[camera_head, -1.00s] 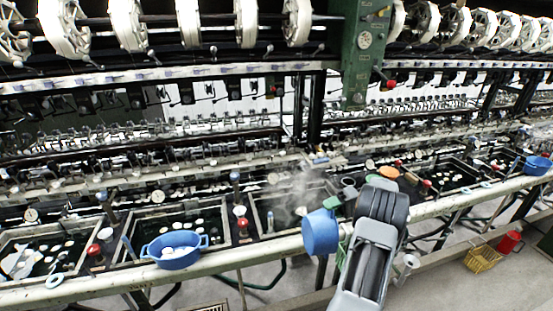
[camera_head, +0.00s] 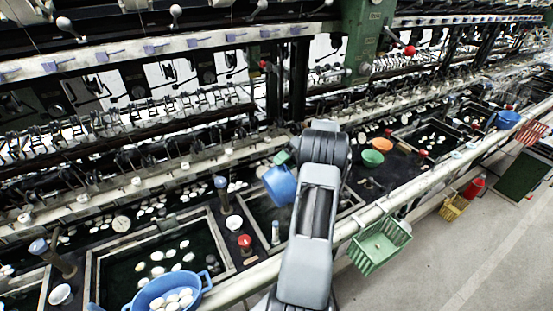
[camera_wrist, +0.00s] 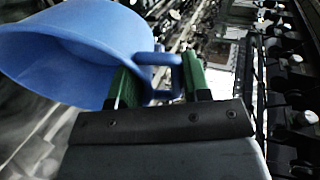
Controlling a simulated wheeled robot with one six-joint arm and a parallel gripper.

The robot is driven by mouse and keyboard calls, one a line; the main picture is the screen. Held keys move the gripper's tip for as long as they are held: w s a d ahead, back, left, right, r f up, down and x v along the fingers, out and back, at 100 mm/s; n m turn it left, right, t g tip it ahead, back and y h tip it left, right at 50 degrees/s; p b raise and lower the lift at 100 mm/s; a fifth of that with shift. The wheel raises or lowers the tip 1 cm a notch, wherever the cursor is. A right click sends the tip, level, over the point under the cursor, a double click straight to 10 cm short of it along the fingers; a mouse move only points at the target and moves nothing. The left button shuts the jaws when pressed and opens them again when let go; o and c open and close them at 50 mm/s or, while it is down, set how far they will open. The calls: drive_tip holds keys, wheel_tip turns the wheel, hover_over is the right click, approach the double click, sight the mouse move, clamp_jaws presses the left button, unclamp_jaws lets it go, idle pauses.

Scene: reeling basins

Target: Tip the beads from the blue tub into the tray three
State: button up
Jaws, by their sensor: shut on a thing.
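My gripper (camera_wrist: 158,76) is shut on the handle of a blue tub (camera_wrist: 75,45), with a green finger on each side of the handle. The tub is tilted, its open mouth facing down and left in the wrist view. No beads show in it. In the head view the tub (camera_head: 279,185) hangs left of my gripper (camera_head: 284,160), over or near a dark water basin (camera_head: 262,213) in the machine bench; I cannot tell how high. No number marks a tray three, so I cannot tell which it is.
Another blue tub (camera_head: 150,303) with white oval pieces stands at the front left by a basin. A green basket (camera_head: 378,246) hangs on the front rail (camera_head: 250,278). Green (camera_head: 372,158) and orange (camera_head: 382,144) bowls stand right of my arm.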

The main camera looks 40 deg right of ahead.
drive_tip(key=w+a+f+g+h+b, duration=0.3)
drive_tip(key=a+f+h+b, duration=0.6)
drive_tip(key=a+h+b, duration=0.5)
drive_tip(key=shift+w+a+f+g+h, duration=0.15)
drive_tip(key=shift+f+g+h, duration=0.15)
drive_tip(key=shift+f+h, duration=0.1)
